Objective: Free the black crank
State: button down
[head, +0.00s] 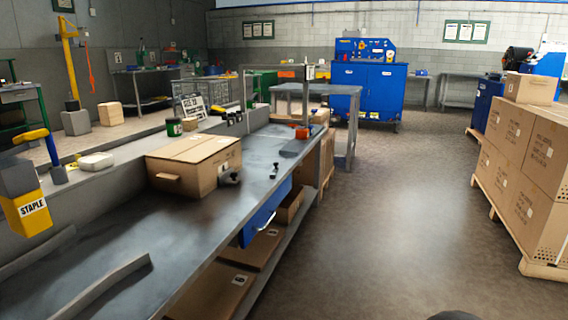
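I cannot tell for certain which thing is the black crank. A small dark object with a grey part (230,179) sits on the workbench (200,225), right against the front corner of a cardboard box (195,163). Another small black upright piece (275,170) stands on the bench a little to the right of it, apart from the box. Both are too small to make out a crank arm clearly. My gripper is not in view.
Grey strips lie on the near bench. An orange-red tool (302,132) is at the far end. A blue drawer (265,214) sticks out below the bench. Stacked cartons (540,140) stand right; the floor between is clear.

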aim_at(272, 175)
jog(key=i, duration=2)
